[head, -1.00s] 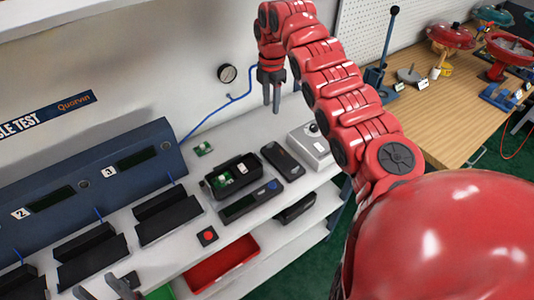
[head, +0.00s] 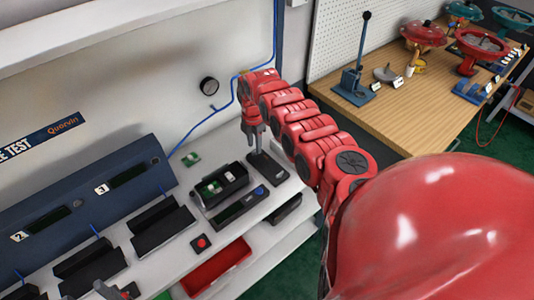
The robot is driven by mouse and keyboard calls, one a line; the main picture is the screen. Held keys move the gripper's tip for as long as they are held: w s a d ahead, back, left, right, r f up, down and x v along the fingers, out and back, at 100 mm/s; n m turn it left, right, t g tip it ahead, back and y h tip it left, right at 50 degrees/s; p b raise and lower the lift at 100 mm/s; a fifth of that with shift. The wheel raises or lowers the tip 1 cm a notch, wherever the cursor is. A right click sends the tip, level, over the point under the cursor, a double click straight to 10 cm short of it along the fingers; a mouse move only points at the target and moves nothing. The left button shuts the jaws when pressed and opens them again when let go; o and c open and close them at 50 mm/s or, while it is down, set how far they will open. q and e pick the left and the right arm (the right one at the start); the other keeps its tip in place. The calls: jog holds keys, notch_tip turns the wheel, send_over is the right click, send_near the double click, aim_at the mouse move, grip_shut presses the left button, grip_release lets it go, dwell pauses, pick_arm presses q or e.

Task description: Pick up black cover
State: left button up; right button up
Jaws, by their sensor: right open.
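The black cover (head: 267,168) is a flat, dark, oblong piece lying on the white bench, just right of an open black housing (head: 221,185) with a green circuit board inside. My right gripper (head: 254,147) points down at the far end of the cover, its fingers open. The fingertips overlap the cover's far end in the picture; I cannot tell whether they touch it. Part of my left gripper (head: 100,291) shows at the bottom left edge, mostly cut off, far from the cover.
A black device with a screen (head: 240,207) lies in front of the housing. A red button box (head: 201,243) and a red bin (head: 217,266) are nearer. A blue test console (head: 85,200) stands left. A wooden table (head: 400,115) with valve parts stands at right.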

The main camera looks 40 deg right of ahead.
jog(key=shift+a+f, duration=0.1)
jog(key=shift+f, duration=0.6)
jog(key=shift+d+f, duration=0.2)
jog(key=shift+f, duration=0.3)
grip_shut()
dwell(0.5)
